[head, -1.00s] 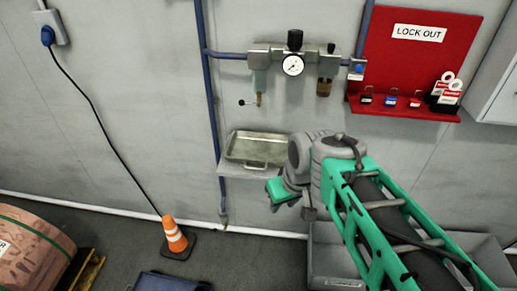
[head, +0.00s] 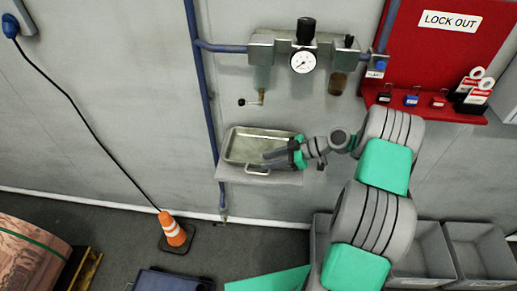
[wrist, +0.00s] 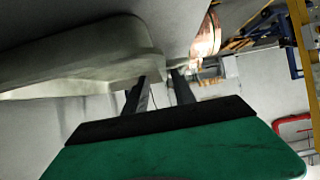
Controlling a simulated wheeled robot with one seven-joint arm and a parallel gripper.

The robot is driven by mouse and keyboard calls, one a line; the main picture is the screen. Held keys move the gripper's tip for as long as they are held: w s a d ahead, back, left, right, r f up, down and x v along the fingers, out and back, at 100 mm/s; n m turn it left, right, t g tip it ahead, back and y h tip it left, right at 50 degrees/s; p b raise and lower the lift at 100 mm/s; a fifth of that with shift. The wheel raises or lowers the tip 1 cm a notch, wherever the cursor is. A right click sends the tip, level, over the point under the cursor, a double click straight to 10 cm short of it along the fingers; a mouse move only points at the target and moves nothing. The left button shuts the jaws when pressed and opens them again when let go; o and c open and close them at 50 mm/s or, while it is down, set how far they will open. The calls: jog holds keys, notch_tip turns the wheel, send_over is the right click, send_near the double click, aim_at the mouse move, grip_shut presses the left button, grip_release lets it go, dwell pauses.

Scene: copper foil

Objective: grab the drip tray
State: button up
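The drip tray (head: 243,148) is a shallow grey metal tray with a wire handle at its front. It sits on a small wall shelf (head: 232,175) under the air regulator. My gripper (head: 264,160) comes in from the right, with its two dark fingers apart over the tray's front right part in the head view. In the wrist view the pale tray (wrist: 85,58) fills the upper left, and the open fingers (wrist: 160,78) are close to its corner. Nothing shows held between them. I cannot tell whether they touch the tray.
The regulator with its gauge (head: 303,60) and a small valve (head: 255,100) are above the tray. A blue pipe (head: 203,100) runs down just left of it. Grey bins (head: 415,255) stand below right. An orange cone (head: 172,230) is on the floor at left.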

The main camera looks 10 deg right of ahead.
aim_at(255, 164)
jog(key=p+x, duration=0.1)
jog(key=x, duration=0.3)
jog(key=shift+f, duration=0.1)
grip_shut()
dwell(1.2)
